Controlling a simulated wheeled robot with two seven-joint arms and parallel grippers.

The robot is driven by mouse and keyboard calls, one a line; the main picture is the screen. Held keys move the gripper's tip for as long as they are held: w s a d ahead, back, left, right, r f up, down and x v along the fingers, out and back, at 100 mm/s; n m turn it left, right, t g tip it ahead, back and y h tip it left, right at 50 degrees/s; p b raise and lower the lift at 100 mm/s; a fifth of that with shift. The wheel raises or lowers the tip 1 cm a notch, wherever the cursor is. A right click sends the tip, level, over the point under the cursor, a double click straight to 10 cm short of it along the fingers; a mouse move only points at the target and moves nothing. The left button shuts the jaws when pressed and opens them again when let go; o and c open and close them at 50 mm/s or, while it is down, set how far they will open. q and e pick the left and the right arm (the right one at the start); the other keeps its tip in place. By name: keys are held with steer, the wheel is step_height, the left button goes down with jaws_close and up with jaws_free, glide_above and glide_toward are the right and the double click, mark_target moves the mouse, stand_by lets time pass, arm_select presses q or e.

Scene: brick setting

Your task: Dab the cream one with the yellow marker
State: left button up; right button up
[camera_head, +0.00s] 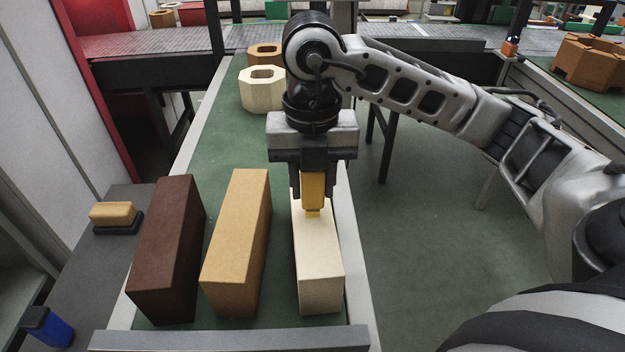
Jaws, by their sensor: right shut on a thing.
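The cream brick (320,278) is the rightmost of three long bricks lying on the green belt. My right gripper (313,190) points down above it and is shut on the yellow marker (313,188). The marker is upright, and its tip is at or just above the brick's top face; I cannot tell whether they touch. The gripper hides the far end of the cream brick. My left gripper is not in view.
A tan brick (237,245) and a dark brown brick (167,250) lie left of the cream one. A yellow block on a dark pad (115,216) and a blue item (48,327) sit on the grey side ledge. Hollow cream (262,98) and brown blocks (265,50) stand farther back.

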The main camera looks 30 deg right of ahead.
steer(key=shift+r+p, duration=1.65)
steer(key=shift+r, duration=1.2)
